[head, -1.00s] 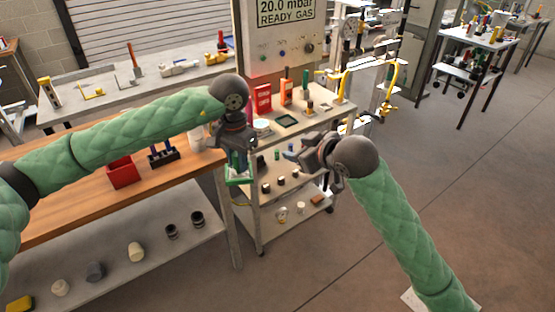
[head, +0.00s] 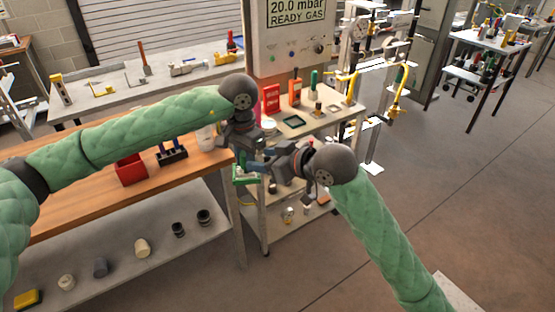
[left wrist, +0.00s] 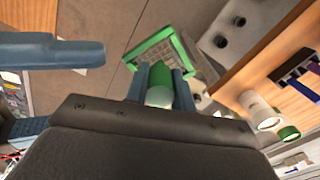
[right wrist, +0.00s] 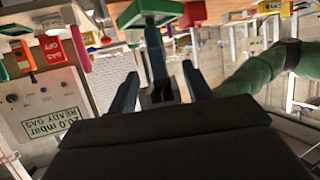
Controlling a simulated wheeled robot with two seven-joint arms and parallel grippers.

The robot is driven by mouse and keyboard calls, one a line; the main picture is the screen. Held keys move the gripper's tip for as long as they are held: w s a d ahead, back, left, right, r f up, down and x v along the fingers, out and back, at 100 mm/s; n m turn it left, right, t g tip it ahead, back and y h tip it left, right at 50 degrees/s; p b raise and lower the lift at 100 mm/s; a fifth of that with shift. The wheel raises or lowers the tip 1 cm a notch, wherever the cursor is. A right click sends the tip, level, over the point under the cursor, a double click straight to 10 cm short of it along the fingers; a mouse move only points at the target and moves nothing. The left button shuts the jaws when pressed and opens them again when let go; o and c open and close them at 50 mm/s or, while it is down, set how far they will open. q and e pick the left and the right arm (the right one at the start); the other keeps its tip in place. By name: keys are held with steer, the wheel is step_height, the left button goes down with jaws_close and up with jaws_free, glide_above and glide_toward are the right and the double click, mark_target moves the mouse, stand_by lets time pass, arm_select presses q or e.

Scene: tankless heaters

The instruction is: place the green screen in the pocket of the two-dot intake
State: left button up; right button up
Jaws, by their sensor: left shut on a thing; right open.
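The green screen (head: 245,174) is a green-framed mesh panel with a stubby grip. It hangs below my left gripper (head: 246,155) at the right end of the wooden bench. In the left wrist view my left fingers (left wrist: 160,88) are shut on its green-and-white grip, with the mesh frame (left wrist: 160,50) beyond. My right gripper (head: 268,167) is open, close beside the screen. In the right wrist view the screen's frame (right wrist: 150,12) and green stem show between and beyond my open fingers (right wrist: 160,85); contact cannot be told. I cannot make out the two-dot intake.
A grey cart (head: 325,125) stands behind the grippers. The wooden bench (head: 80,190) holds a red bin (head: 130,170).

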mark_target(250, 175)
steer(key=shift+x, duration=2.75)
jaws_close()
arm_select(q)
steer(key=o, duration=1.1)
arm_select(e)
steer(key=shift+a, duration=0.1)
